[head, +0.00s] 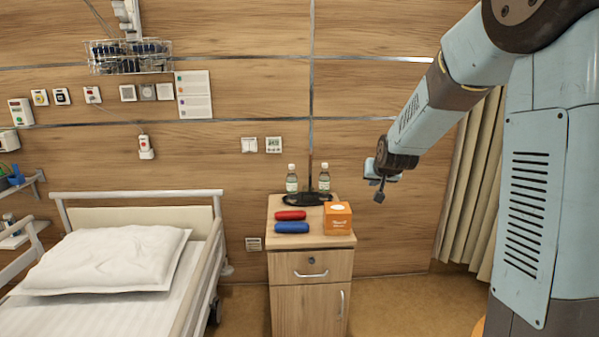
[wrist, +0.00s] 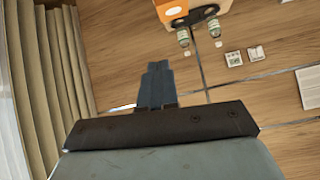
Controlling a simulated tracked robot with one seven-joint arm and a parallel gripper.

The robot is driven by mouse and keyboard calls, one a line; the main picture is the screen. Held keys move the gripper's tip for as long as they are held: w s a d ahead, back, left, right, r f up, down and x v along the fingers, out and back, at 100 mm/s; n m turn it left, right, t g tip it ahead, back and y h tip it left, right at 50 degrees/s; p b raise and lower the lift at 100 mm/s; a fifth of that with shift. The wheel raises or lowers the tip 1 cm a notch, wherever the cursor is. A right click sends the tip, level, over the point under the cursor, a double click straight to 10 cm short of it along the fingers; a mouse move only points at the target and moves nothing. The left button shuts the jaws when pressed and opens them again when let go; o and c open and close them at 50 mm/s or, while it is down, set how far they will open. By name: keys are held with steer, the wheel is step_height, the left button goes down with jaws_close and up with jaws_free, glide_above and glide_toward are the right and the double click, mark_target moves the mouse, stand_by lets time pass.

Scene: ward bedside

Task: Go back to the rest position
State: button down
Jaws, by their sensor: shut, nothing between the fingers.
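My gripper (head: 379,190) is in the air to the right of the bedside cabinet, in front of the wood wall and at about the height of the bottles. Its fingers are together and empty. In the wrist view the gripper (wrist: 156,68) points away from the camera with nothing between its fingers. The bedside cabinet (head: 288,266) stands below and to the left of the gripper. The gripper touches nothing that I can see.
On the cabinet are two bottles (head: 291,180) on a dark tray (head: 304,199), a red case (head: 290,215), a blue case (head: 292,228) and an orange box (head: 338,218). A bed (head: 100,318) stands left. A curtain (head: 468,185) hangs right. Floor (head: 420,305) right of the cabinet is clear.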

steer(key=s+r+g, duration=0.1)
steer(key=s+r, duration=0.3)
steer(key=s, duration=0.7)
steer(key=s+r+g, duration=0.1)
steer(key=s+r, duration=0.3)
steer(key=s, duration=0.6)
steer(key=s+d+n+g, duration=0.1)
steer(key=s+g, duration=0.1)
steer(key=s, duration=1.6)
steer(key=shift+s+f, duration=0.25)
steer(key=shift+s, duration=0.15)
